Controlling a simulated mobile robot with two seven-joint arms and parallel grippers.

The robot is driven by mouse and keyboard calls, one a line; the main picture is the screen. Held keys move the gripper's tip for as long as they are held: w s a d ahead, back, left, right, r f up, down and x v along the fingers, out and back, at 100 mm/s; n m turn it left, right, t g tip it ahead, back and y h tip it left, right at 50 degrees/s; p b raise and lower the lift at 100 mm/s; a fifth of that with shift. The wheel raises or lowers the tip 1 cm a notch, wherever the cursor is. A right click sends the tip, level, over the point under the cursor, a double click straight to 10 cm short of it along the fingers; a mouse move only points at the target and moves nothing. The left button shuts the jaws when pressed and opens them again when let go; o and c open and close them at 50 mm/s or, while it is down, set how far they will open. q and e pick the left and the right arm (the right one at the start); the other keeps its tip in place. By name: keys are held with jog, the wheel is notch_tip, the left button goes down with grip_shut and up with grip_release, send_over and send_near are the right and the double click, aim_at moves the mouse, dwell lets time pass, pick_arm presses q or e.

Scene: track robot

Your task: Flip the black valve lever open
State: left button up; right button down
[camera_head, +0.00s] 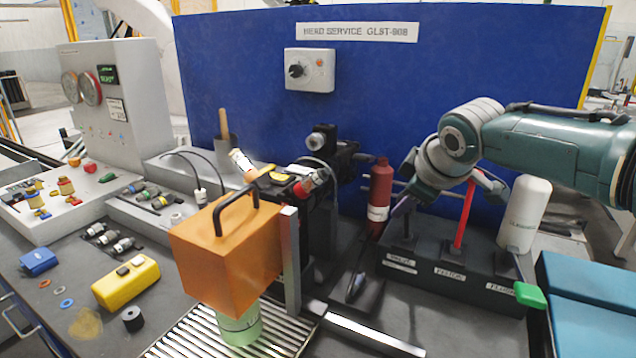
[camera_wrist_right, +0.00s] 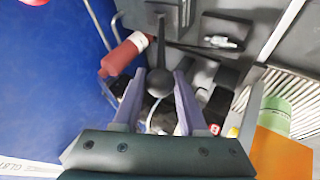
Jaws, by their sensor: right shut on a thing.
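The black valve lever (camera_head: 408,228) stands roughly upright at the left end of a black block (camera_head: 440,280) in the head view. My right gripper (camera_head: 399,208) is at its upper end, and the fingers partly hide it. In the right wrist view, the lever's round knob (camera_wrist_right: 160,83) lies between the two purple fingers of my right gripper (camera_wrist_right: 160,78), with its shaft running toward the top of the picture. The right gripper is shut on the lever. My left gripper is not in view.
A red lever (camera_head: 464,220) and a white bottle (camera_head: 525,210) stand close to the right of the black lever. A red bottle (camera_head: 380,195) is just left of my gripper. A blue panel (camera_head: 240,70) rises behind. An orange box (camera_head: 225,250) stands front left.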

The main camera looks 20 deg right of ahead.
jog(key=shift+s+a+f, duration=0.1)
jog(key=shift+s+f, duration=0.1)
jog(key=shift+f, duration=0.15)
jog(key=shift+c, duration=2.3)
grip_release()
jog(key=shift+r, duration=0.1)
jog(key=shift+r, duration=0.1)
jog(key=shift+s+a+r+p, duration=0.1)
jog(key=shift+s+r+p, duration=0.15)
jog(key=shift+r+p, duration=0.25)
jog(key=p+v, duration=0.2)
jog(key=v, duration=0.6)
jog(key=shift+s+r, duration=0.15)
jog(key=shift+s, duration=0.1)
jog(key=shift+a, duration=0.1)
